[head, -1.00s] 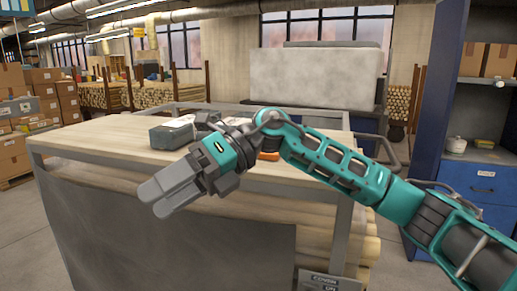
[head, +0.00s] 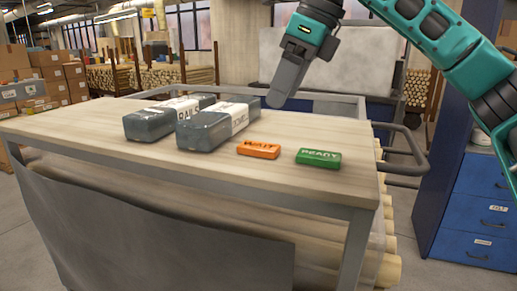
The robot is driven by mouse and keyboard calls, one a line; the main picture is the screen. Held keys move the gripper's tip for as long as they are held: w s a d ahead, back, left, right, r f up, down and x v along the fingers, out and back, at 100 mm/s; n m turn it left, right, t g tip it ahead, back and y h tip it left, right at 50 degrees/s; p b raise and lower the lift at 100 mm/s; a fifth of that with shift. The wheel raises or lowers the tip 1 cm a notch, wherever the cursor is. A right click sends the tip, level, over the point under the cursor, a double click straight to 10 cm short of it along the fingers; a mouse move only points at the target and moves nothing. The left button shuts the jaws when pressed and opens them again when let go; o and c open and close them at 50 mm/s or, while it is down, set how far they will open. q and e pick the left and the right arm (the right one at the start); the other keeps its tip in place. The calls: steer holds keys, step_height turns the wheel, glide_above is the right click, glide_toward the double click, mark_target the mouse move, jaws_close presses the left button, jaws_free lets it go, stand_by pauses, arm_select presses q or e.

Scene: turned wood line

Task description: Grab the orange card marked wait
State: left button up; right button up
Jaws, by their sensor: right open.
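The orange card marked WAIT (head: 258,150) lies flat on the wooden cart top, toward its front right. A green card marked READY (head: 318,158) lies to its right with a small gap between them. My right gripper (head: 284,88) hangs above and behind the orange card, pointing down, apart from it and empty. Its fingers overlap in this view, so the gap between them is hard to see. My left gripper is not in view.
Two grey labelled packages (head: 218,124) and (head: 160,118) lie left of the orange card, the nearer one close to it. A metal rail and handle (head: 408,150) edge the cart's right side. The cart top (head: 90,135) is bare at left and front.

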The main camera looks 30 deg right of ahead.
mark_target(259, 145)
steer(key=x, duration=1)
steer(key=shift+w+a, duration=0.1)
steer(key=c, duration=1.1)
